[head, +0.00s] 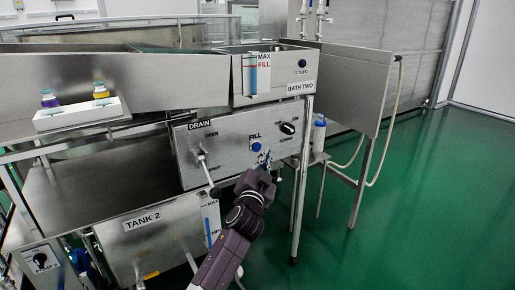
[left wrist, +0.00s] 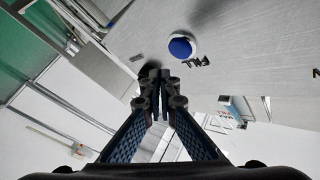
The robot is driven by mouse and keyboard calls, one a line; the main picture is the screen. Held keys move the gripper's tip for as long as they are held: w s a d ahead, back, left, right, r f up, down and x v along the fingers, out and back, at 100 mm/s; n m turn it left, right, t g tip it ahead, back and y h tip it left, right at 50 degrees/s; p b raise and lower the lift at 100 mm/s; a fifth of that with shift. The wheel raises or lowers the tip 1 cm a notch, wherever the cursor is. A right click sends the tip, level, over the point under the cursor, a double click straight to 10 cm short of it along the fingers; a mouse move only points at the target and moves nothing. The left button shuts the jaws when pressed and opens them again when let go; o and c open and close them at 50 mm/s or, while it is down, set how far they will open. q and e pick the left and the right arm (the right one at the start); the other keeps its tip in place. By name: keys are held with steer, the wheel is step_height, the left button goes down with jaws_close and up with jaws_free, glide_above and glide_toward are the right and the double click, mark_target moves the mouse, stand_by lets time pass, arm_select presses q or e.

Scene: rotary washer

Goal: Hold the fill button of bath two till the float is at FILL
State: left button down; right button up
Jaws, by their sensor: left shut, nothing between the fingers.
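The fill button (head: 256,146) is a round blue cap on the steel control panel, under the word FILL. It also shows in the left wrist view (left wrist: 181,47), ahead of the fingertips and slightly right. My left gripper (head: 265,162) is shut and empty, its tips just below and right of the button in the head view. The tips appear apart from the button. The float gauge (head: 251,78) of bath two has MAX and FILL marks and a blue column below FILL; the float itself is too small to tell. The BATH TWO label (head: 301,88) sits beside it. My right gripper is not in view.
A drain lever (head: 207,172) stands out of the panel left of my gripper. A black knob (head: 287,128) is right of the button. A white rack (head: 78,114) with two bottles sits on the upper left ledge. Green floor (head: 420,210) is clear at right.

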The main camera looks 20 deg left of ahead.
arm_select(q)
steer(key=shift+s+d, duration=0.9)
steer(key=shift+d, duration=0.25)
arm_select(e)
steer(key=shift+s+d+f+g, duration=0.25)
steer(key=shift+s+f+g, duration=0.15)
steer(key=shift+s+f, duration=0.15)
